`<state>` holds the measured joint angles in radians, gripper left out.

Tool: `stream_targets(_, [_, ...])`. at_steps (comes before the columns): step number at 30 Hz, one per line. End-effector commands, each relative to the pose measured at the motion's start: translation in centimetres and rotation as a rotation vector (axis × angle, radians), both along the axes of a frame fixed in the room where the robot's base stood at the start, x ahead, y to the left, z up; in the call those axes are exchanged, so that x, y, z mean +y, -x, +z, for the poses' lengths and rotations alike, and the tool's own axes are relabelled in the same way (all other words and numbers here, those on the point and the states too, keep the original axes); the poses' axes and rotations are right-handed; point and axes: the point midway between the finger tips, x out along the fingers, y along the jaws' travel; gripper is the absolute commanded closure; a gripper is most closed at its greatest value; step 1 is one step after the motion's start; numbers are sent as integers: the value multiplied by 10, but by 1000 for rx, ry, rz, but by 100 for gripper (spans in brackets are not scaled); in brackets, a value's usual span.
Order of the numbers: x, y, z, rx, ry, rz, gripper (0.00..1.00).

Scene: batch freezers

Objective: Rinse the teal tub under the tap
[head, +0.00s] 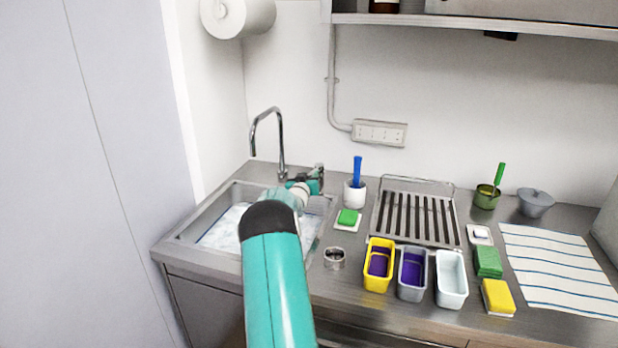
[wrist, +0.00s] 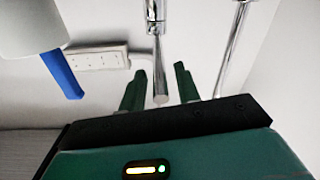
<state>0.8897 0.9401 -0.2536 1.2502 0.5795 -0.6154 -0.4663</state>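The chrome tap (head: 281,150) stands behind the left-hand sink (head: 190,226), its spout arching over the basin. I see no water stream below it. My gripper (head: 316,181) is at the tap's lever (head: 319,170), right of the spout. In the wrist view, which looks upside down, my gripper (wrist: 160,88) is open. Its two dark green fingers stand either side of the chrome lever (wrist: 160,85), with gaps visible on both sides. I cannot make out a teal tub; my arm hides part of the sink, which holds whitish, blue-tinged contents.
Yellow (head: 379,265), grey (head: 412,274) and pale (head: 451,280) tubs stand at the counter front. A white cup (head: 354,195) with a blue-handled brush (head: 357,170) is close to my gripper's right. A drying rack (head: 415,216) and striped towel (head: 560,268) lie farther right.

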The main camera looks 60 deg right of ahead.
Motion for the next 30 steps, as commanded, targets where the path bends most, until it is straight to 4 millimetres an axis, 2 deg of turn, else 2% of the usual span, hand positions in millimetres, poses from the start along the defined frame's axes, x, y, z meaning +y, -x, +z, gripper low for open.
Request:
stream_targets(1, [0, 0, 0, 0, 0, 0, 78])
stream_targets(4, [0, 0, 0, 0, 0, 0, 98])
stream_targets(5, [0, 0, 0, 0, 0, 0, 100])
stream_targets(14, [-1, 2, 1, 1, 3, 11, 100])
stream_targets(30, [-7, 26, 3, 0, 7, 183, 100])
